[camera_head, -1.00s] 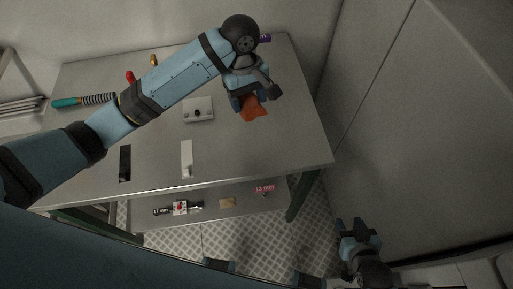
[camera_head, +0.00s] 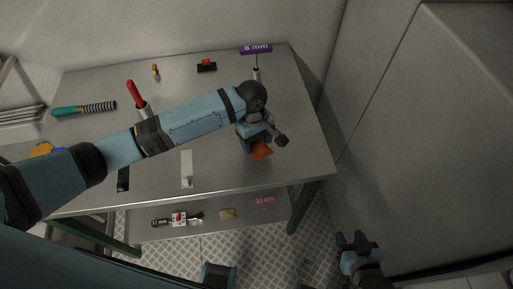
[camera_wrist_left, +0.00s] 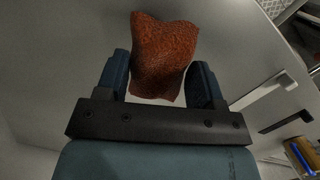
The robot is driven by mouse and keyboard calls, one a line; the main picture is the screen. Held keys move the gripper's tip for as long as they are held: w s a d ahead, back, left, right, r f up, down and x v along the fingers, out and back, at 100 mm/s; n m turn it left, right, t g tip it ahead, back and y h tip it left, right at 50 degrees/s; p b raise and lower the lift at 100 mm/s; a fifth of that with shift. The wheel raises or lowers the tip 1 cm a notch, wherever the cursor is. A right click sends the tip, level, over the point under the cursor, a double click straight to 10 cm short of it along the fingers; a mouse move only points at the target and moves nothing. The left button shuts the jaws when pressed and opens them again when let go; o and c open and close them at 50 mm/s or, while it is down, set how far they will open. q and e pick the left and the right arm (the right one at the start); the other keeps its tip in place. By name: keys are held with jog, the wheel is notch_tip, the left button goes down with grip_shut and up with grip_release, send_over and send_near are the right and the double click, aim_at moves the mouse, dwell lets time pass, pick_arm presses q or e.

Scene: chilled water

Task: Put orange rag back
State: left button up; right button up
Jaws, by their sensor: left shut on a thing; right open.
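The orange rag (camera_head: 261,151) is in my left gripper (camera_head: 256,147), over the right part of the grey table (camera_head: 215,98). In the left wrist view the rag (camera_wrist_left: 163,58) is bunched between the two blue fingers of my left gripper (camera_wrist_left: 160,78), which is shut on it. I cannot tell whether the rag touches the tabletop. My right gripper (camera_head: 357,240) is open and empty at the lower right, beyond the table's right edge.
On the table are a purple-handled 8 mm tool (camera_head: 256,49), a black-and-orange item (camera_head: 206,66), a red-handled tool (camera_head: 136,93) and a teal-handled tool (camera_head: 80,108). A lower shelf (camera_head: 240,202) holds several items. A large grey cabinet (camera_head: 430,130) stands at the right.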

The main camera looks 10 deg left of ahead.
aim_at(256, 148)
pick_arm(q)
notch_tip(256, 148, down, 4)
jog(key=shift+f, duration=0.1)
jog(key=shift+f, duration=0.1)
jog(key=o, duration=0.9)
jog(key=shift+r, duration=0.25)
jog(key=r, duration=0.4)
jog(key=a+r, duration=0.1)
jog(key=r, duration=0.2)
jog(key=w+r, duration=0.1)
jog(key=r, duration=0.3)
jog(key=shift+w+a+r, duration=0.1)
jog(key=shift+a+r, duration=0.05)
jog(key=shift+r, duration=0.15)
